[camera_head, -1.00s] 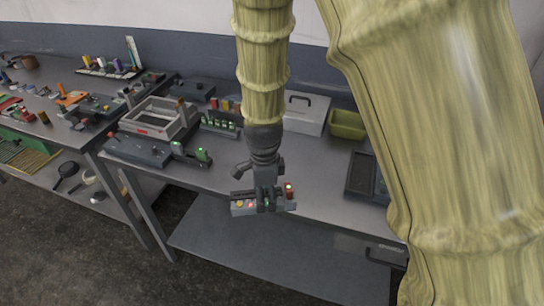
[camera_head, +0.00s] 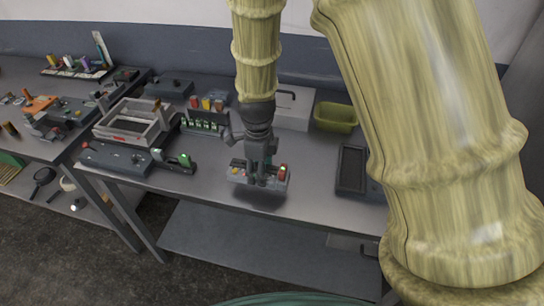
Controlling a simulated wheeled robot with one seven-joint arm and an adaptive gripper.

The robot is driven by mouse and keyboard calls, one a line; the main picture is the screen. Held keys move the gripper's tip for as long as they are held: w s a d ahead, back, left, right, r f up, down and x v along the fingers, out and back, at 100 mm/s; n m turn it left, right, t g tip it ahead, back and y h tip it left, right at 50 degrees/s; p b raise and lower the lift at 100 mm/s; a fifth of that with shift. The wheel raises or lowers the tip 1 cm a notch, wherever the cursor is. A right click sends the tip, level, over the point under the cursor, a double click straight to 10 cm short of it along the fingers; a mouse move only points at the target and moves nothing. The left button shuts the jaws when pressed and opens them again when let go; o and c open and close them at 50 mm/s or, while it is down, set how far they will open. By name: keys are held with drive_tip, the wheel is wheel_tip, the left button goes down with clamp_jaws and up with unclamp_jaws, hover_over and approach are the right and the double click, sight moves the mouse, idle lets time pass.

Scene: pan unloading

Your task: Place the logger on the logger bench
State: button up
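The logger (camera_head: 238,174), a small grey box with red and yellow lights or buttons on its top, is in my gripper (camera_head: 257,180). My gripper points down and is shut on the middle of the box. Its fingers hide part of the box. A dark shadow lies below the box, so it appears a little above the grey bench top (camera_head: 320,188), near the front edge. I take this bench as the logger bench, but no label is readable.
A grey open crate (camera_head: 133,123), a dark device with a green knob (camera_head: 180,163), a green-lit block (camera_head: 200,122), a light case (camera_head: 295,108), a green bin (camera_head: 335,117) and a dark tray (camera_head: 352,168) stand around. Bare bench lies right of the logger.

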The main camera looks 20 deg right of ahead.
drive_tip(key=w+d+p, duration=0.1)
drive_tip(key=w+d, duration=0.3)
drive_tip(key=w+d+p, duration=0.1)
drive_tip(key=w+d, duration=0.1)
drive_tip(key=shift+d+f+p, duration=0.2)
drive_tip(key=shift+f+p, duration=0.1)
drive_tip(key=shift+f, duration=0.1)
drive_tip(key=shift+s+f+p, duration=0.15)
drive_tip(key=shift+f+p, duration=0.25)
drive_tip(key=shift+f, duration=0.1)
drive_tip(key=shift+f+p, duration=0.55)
drive_tip(key=shift+f, duration=0.7)
drive_tip(key=shift+f, duration=0.1)
drive_tip(key=o, duration=1.2)
drive_tip(key=shift+o, duration=0.2)
wheel_tip(320, 180, up, 12)
drive_tip(key=b, duration=0.4)
